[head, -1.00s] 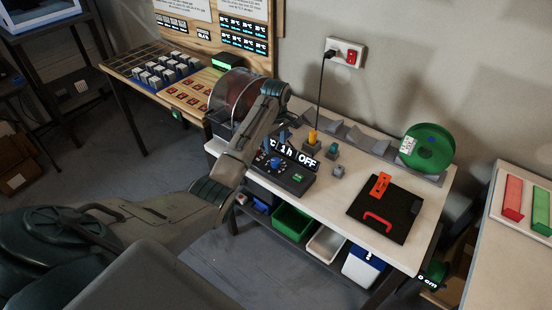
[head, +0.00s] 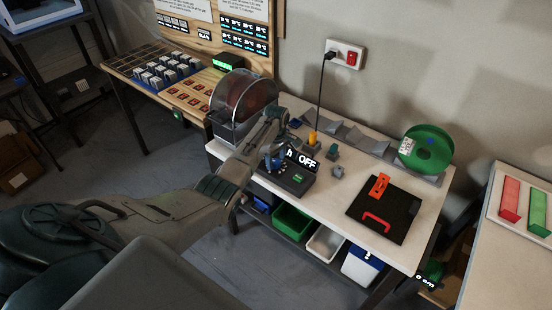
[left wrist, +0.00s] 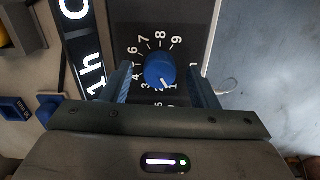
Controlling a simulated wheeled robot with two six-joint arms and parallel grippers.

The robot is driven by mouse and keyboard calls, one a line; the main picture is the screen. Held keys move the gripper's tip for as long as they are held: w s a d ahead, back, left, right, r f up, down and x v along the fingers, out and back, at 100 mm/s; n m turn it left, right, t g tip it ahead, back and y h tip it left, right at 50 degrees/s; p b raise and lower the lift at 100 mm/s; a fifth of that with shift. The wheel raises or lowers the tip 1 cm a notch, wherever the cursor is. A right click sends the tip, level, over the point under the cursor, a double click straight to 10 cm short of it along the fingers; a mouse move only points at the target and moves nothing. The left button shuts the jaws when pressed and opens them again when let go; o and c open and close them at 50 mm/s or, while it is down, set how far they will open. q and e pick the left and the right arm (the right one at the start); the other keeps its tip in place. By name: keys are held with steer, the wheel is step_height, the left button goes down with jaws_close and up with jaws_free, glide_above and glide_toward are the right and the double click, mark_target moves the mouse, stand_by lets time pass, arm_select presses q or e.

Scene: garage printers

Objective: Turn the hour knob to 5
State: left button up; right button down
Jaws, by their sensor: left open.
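The blue hour knob (left wrist: 160,70) sits on a dark panel with white numbers around it in the left wrist view. Its white pointer is turned toward the lower numbers, near 1, and the display (left wrist: 83,60) beside it reads "1h". My left gripper (left wrist: 164,84) is open, its two blue fingers on either side of the knob with gaps to it. My right gripper is not in view.
A clear-domed spool holder (head: 238,108) stands beside my left arm. A yellow-topped part (head: 312,138) and small grey parts are behind the control box. A black board with a red handle (head: 377,220) and a green spool (head: 428,150) are to the right.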

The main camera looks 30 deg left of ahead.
arm_select(q)
steer(key=shift+c, duration=0.4)
steer(key=c, duration=0.9)
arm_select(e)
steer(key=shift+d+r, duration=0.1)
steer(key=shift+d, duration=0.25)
